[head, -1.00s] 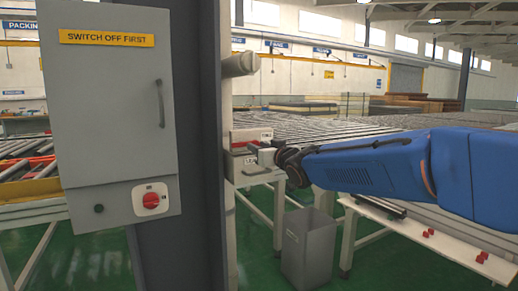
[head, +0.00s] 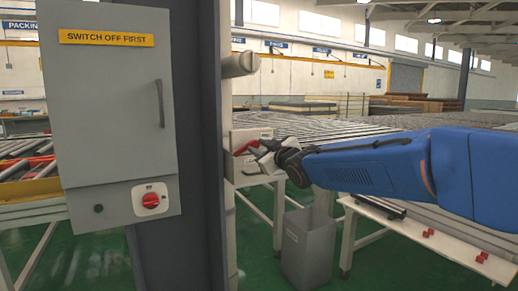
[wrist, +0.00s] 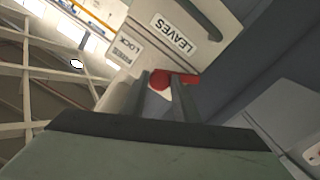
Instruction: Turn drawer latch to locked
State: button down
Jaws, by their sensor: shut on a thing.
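The red drawer latch (wrist: 160,79) shows in the wrist view between the two fingertips of my gripper (wrist: 163,80), with its red arm reaching out to the right past the right finger. In the head view the red latch (head: 245,147) is tilted, on the pale drawer unit (head: 240,136). My gripper (head: 260,155) is shut on it there, its fingers tilted. In the wrist view the drawer front (wrist: 212,55) carries a "LEAVES" label (wrist: 173,33) and a dark handle (wrist: 207,17). A smaller label reading "LOCK" (wrist: 125,50) is beside the latch. The fingers partly hide the latch.
A grey cabinet (head: 105,95) with a red rotary switch (head: 151,200) and a dark post (head: 200,130) stand at the left. A grey bin (head: 308,250) is on the floor below my arm. A roller conveyor (head: 350,125) stretches behind.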

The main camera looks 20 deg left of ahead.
jog(key=n, duration=1.2)
dwell(0.5)
jog(key=c, duration=1.4)
grip_release()
jog(key=shift+d, duration=0.1)
jog(key=v, duration=1.7)
jog(key=shift+s+d, duration=0.1)
jog(key=shift+d, duration=0.05)
